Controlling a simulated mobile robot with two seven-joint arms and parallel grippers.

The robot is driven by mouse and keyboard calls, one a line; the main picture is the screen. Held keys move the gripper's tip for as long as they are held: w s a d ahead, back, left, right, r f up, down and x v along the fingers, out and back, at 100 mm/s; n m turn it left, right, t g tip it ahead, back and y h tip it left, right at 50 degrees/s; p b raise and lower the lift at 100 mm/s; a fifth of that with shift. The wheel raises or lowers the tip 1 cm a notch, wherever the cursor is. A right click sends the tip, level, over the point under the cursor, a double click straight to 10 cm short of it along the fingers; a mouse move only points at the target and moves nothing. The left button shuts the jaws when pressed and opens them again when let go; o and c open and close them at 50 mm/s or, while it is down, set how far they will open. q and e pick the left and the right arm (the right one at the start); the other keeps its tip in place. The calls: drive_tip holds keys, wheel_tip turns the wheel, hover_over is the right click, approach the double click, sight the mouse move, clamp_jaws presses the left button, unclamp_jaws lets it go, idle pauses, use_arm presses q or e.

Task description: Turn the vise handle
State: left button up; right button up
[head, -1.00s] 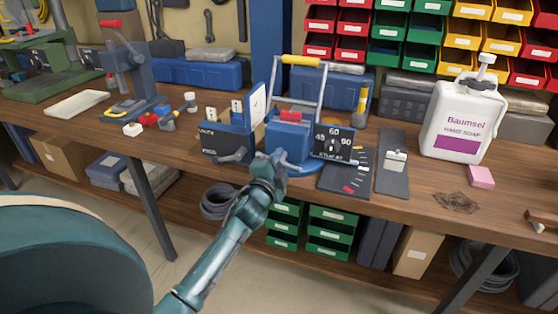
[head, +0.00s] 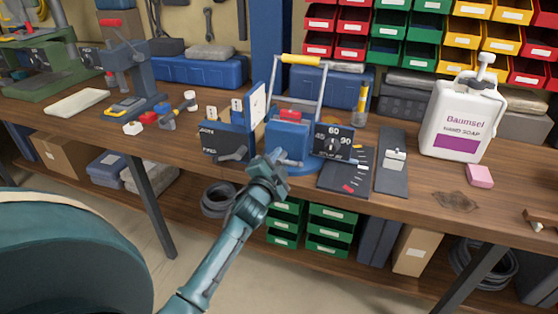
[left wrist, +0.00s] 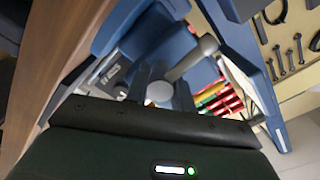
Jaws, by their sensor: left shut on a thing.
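The blue vise (head: 288,135), with a red piece on top, stands at the front of the bench in the middle of the head view. Its grey handle (head: 291,162) shows just right of my left gripper (head: 275,160), at the vise's front. In the left wrist view the handle is a grey bar with a rounded end (left wrist: 206,44), running between the dark fingers of my left gripper (left wrist: 160,84). That gripper is shut on the handle. Its fingers hide part of the bar. My right gripper is not in view.
A blue box with a dark panel and grey lever (head: 230,140) stands close on the left. A dark angle-marked panel (head: 333,141) sits close on the right. A soap bottle (head: 462,118) and pink block (head: 479,176) are farther right.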

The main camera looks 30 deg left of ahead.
use_arm(q)
drive_tip(key=o, duration=0.6)
drive_tip(key=shift+w+r, duration=0.1)
drive_tip(key=shift+r, duration=0.2)
drive_tip(key=o, duration=0.4)
drive_tip(key=shift+f, duration=0.2)
drive_tip(key=v, duration=1.3)
drive_tip(key=shift+a, duration=0.1)
